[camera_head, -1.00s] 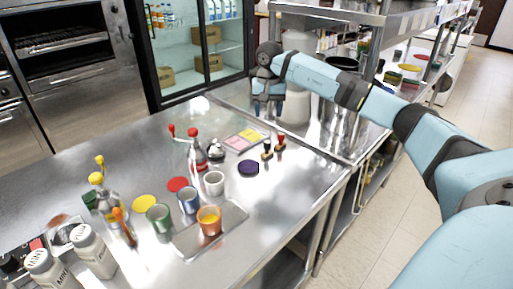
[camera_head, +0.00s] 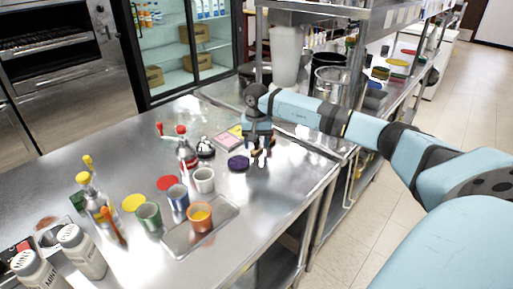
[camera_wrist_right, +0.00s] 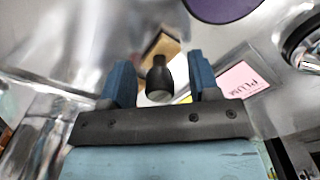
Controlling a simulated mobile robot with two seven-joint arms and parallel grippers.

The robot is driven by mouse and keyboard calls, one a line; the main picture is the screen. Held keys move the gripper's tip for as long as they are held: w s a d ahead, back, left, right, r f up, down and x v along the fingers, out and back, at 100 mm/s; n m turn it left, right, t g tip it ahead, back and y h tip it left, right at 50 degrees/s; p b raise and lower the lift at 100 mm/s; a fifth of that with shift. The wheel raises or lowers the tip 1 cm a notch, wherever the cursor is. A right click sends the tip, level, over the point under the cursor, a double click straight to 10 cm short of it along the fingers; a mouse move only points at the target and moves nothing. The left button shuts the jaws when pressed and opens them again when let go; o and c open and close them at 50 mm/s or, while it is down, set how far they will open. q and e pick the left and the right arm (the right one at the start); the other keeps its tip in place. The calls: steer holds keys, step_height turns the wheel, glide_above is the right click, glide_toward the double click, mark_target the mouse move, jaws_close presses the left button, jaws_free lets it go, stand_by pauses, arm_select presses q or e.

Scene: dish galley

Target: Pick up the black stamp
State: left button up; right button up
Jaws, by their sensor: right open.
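The black stamp (camera_wrist_right: 159,78) shows in the right wrist view, with its black handle between the two blue fingers and a wooden base beyond it. My right gripper (camera_head: 258,158) is open and hangs over the stamps' spot on the steel counter. Its fingers (camera_wrist_right: 162,84) stand on either side of the handle, and I see no clear contact. In the head view the gripper mostly hides the stamps, so the red-handled one cannot be made out clearly. My left gripper is not in view.
A purple lid-like disc (camera_head: 238,163) lies left of the gripper. A pink pad (camera_wrist_right: 237,80) marked PLUM lies close by. The counter's right front part is bare.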

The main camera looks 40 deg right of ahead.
steer(key=shift+f, duration=0.3)
steer(key=shift+r, duration=0.1)
steer(key=c, duration=1)
